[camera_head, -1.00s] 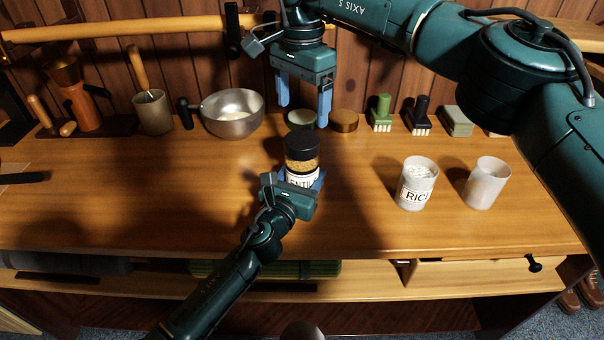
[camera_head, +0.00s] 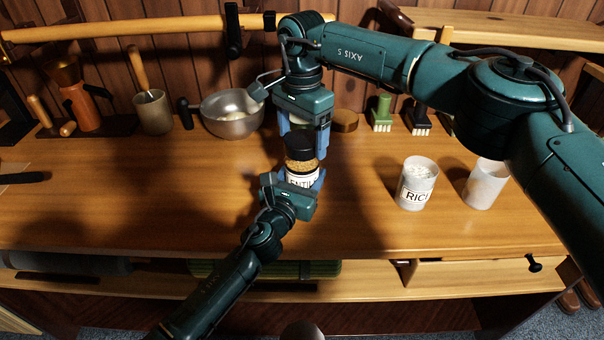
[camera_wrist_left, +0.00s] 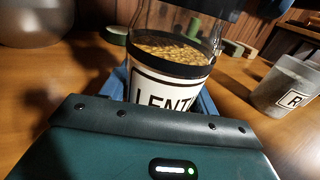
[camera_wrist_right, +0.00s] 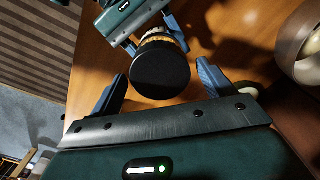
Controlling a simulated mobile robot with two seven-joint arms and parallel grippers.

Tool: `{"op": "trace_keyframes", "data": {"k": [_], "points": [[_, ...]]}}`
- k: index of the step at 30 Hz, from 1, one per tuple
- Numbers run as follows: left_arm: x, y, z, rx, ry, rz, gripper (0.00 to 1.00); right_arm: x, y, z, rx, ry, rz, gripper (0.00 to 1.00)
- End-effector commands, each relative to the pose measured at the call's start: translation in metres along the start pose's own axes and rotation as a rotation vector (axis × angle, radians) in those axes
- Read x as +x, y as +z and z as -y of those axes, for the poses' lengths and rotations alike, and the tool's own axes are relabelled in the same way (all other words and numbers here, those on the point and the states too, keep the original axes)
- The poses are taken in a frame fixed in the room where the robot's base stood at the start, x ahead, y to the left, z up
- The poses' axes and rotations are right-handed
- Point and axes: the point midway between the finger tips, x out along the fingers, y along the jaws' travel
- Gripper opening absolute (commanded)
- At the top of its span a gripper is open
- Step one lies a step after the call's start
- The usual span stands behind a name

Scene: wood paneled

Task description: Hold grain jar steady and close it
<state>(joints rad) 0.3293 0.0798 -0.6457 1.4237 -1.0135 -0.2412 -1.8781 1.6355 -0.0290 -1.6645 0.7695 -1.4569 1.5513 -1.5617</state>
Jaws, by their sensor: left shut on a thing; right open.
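The grain jar (camera_head: 301,165) stands upright on the wooden counter, with a white label reading "LENTI", yellowish grain inside and a black lid on top. It also shows in the left wrist view (camera_wrist_left: 172,60). My left gripper (camera_head: 305,183) is shut around the jar's lower body. My right gripper (camera_head: 304,143) points down over the jar, open, with its blue fingers around the lid's level. In the right wrist view the round black lid (camera_wrist_right: 160,68) lies between and just beyond the open fingers (camera_wrist_right: 158,88). Whether the fingers touch the lid cannot be told.
A white jar labelled "RICE" (camera_head: 416,184) and a plain white jar (camera_head: 485,184) stand to the right. The counter's left front is clear.

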Motion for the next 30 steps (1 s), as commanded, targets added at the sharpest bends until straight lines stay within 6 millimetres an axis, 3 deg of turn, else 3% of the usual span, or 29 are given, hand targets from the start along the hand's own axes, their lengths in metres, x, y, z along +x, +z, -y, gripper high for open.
{"op": "trace_keyframes", "data": {"k": [12,27,30], "points": [[-0.0001,-0.0005,0.0,0.0,0.0,-0.001,0.0,0.0077,-0.0001,-0.0001,0.0,0.0,0.0,0.8],[-0.0001,-0.0005,0.0,0.0,0.0,-0.001,0.0,0.0072,-0.0001,0.0,0.0,0.0,0.0,0.39],[-0.0001,-0.0005,-0.0001,0.0,0.0,-0.001,0.0,0.0072,-0.0001,0.0,0.002,0.0,0.0,0.36]]}}
